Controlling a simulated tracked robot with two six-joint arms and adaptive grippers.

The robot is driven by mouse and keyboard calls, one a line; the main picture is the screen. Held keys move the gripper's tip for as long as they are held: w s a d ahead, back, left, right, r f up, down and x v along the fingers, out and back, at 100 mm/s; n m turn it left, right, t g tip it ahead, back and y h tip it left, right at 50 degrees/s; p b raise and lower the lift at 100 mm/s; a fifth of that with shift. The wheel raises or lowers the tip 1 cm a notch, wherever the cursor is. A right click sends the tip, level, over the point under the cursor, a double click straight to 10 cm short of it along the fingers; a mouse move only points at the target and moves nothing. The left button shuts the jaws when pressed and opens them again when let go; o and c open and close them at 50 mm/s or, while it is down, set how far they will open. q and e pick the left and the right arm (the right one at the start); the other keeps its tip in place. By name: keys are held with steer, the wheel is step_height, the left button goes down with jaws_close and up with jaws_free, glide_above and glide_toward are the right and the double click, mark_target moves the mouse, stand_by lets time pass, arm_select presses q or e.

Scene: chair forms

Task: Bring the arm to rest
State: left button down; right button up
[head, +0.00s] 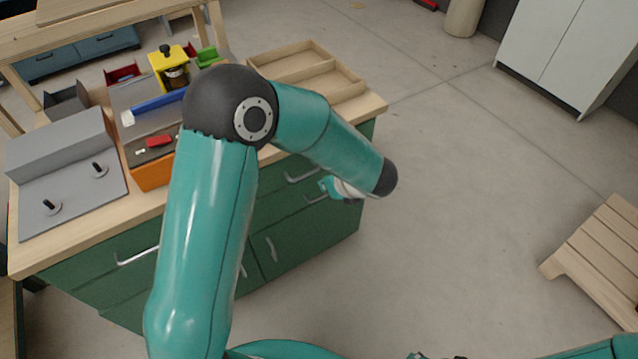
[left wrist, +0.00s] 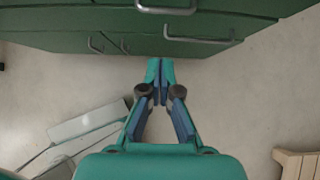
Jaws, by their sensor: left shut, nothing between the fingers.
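My left arm is teal with a dark elbow joint and rises from the bottom of the head view, bending over the workbench to the right. My left gripper (left wrist: 160,72) has its teal fingertips together, with nothing between them, in the left wrist view. In the head view only a small part of the gripper (head: 328,186) shows, beside the bench's green drawer front and partly hidden behind my forearm. My right gripper is not in view; a teal part of my own body shows at the bottom right.
The workbench (head: 374,106) has green drawers with protruding metal handles close to the gripper. On it are a wooden tray (head: 335,85), a grey fixture (head: 75,195) with two pegs and a yellow holder (head: 168,62). A wooden pallet (head: 605,250) lies right. Floor between is clear.

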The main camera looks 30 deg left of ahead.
arm_select(q)
steer(key=s+d+f+n+g+h+p, duration=0.1)
steer(key=s+d+f+n+h, duration=0.4)
steer(key=n, duration=0.7)
steer(key=s+d+f+n+g+h+p, duration=0.1)
steer(key=s+d+f+n+h+p, duration=0.3)
steer(key=s+d+f+n, duration=0.5)
steer(key=s+n+h, duration=0.2)
steer(key=s+n, duration=0.1)
steer(key=s, duration=0.2)
steer(key=shift+s+d+f+n+g+p, duration=0.25)
steer(key=shift+n+g+p, duration=0.05)
steer(key=shift+g+p, duration=0.1)
